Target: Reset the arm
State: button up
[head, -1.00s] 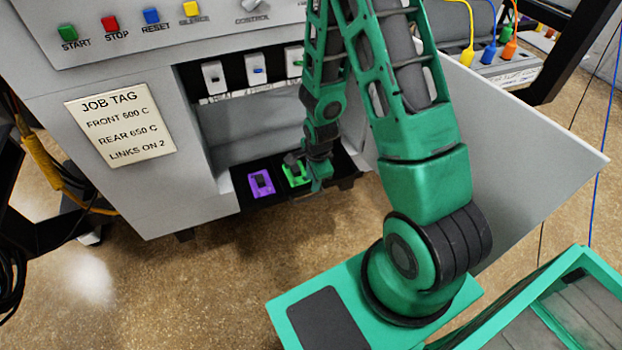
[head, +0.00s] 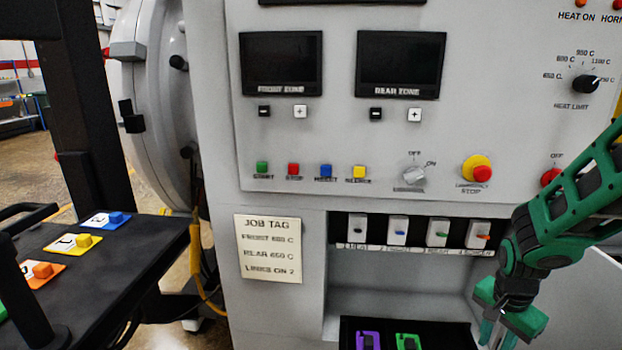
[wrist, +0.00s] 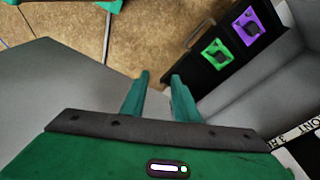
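My green arm comes in from the right in the head view. My gripper (head: 497,332) hangs just right of the furnace's lower opening, pointing down. In the wrist view my gripper (wrist: 158,85) has its two fingers apart with nothing between them. A purple block (wrist: 250,25) and a green block (wrist: 218,53) sit on the black shelf beyond the fingertips, apart from them. The purple block (head: 367,340) and green block (head: 407,341) also show at the bottom of the head view.
The furnace panel (head: 300,130) carries buttons, knobs and two dark displays. A job tag (head: 268,248) is below it. Several switches (head: 398,229) line the opening's top. An open grey door (wrist: 50,80) is close beside my gripper. A black table (head: 110,265) with coloured blocks is at left.

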jog(key=s+r+n+y, duration=0.1)
jog(key=s+r+n, duration=0.5)
jog(key=s+r, duration=0.8)
jog(key=s, duration=0.4)
jog(key=shift+d+n+g+y, duration=0.25)
jog(key=shift+n+g+y, duration=0.05)
jog(key=shift+g, duration=0.1)
jog(key=shift+w, duration=0.1)
jog(key=shift+w+f, duration=0.15)
jog(key=shift+w, duration=0.35)
dwell(1.2)
